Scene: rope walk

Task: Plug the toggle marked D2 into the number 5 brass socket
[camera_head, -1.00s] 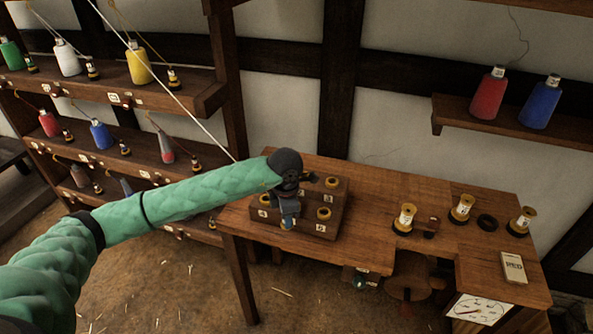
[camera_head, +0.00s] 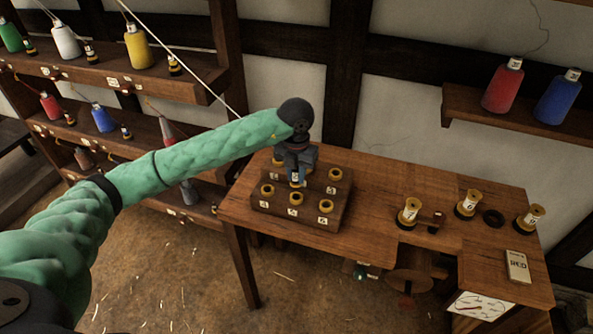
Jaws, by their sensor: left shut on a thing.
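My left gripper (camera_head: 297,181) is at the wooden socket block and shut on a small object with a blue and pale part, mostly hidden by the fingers. I take it to be the toggle, but no D2 mark can be read. The socket block (camera_head: 252,200) has two stepped rows of brass sockets. The front middle socket (camera_head: 296,198), likely number 5, shows as a ring just below the gripper in the picture. Whether the held toggle touches the block cannot be told. The back middle socket is hidden behind the gripper. My right gripper is not in view.
Bobbins with labels (camera_head: 408,212) and a dark ring (camera_head: 493,218) stand on the right of the bench (camera_head: 375,235). A rack (camera_head: 200,90) with coloured spools is on the left. A pale cord (camera_head: 180,61) slants down behind my left arm. The bench between block and bobbins is clear.

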